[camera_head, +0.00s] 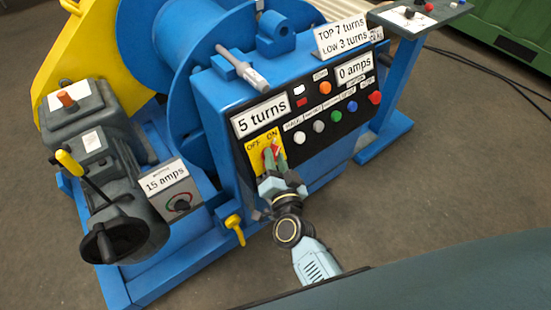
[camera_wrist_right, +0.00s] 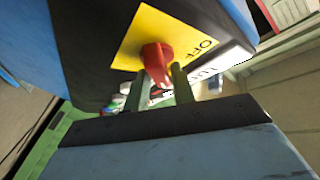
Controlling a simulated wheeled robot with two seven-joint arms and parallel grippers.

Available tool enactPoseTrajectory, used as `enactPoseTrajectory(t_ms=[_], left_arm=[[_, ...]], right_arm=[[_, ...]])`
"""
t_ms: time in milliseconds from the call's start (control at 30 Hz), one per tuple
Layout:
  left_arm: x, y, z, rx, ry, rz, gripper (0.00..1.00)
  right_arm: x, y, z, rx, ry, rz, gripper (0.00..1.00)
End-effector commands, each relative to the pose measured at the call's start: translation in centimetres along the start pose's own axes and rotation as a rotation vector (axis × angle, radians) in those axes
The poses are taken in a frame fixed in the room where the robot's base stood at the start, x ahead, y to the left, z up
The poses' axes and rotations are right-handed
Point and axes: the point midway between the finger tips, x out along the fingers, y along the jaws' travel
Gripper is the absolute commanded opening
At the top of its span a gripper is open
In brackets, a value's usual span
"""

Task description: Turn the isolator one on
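The isolator is a red rotary handle (camera_head: 276,148) on a yellow plate (camera_head: 254,146) marked OFF and ON, at the lower left of the winch's black control panel. My right gripper (camera_head: 272,158) reaches up to it from below. In the right wrist view, the red handle (camera_wrist_right: 157,58) lies between the two green fingertips (camera_wrist_right: 160,82), which appear to touch its sides. The fingers partly hide the handle and plate in the head view, so I cannot tell its exact angle there. My left gripper is not in view.
The control panel (camera_head: 314,135) carries several coloured buttons beside the isolator. A yellow lever (camera_head: 235,227) sticks out below left. A motor with a "15 amps" box (camera_head: 170,192) stands at the left. A side stand (camera_head: 402,80) is at right; the floor in front of it is clear.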

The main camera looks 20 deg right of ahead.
Motion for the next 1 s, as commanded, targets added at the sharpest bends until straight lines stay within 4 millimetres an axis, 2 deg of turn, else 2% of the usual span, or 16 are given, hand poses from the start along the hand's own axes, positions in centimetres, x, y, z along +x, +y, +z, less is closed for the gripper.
enactPoseTrajectory(t_ms=[33,100,367,467,567,800,1000], left_arm=[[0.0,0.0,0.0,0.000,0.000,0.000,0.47],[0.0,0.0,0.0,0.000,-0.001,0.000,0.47],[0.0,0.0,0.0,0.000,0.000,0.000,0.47],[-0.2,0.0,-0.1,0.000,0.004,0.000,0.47],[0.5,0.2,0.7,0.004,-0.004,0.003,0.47],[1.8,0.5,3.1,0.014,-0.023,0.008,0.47],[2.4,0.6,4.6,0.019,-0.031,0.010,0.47]], right_arm=[[0.0,0.0,0.0,-0.001,0.000,0.000,0.32],[0.0,0.0,0.0,-0.001,0.000,0.000,0.38],[-0.1,0.0,-0.1,-0.003,0.001,-0.001,0.38],[-0.7,0.0,-0.1,-0.003,0.000,-0.001,0.38],[-2.1,0.0,-0.1,-0.006,-0.001,0.000,0.38],[-7.6,0.0,-0.1,-0.004,-0.004,0.001,0.38],[-11.4,0.0,-0.1,-0.003,-0.002,0.000,0.38]])
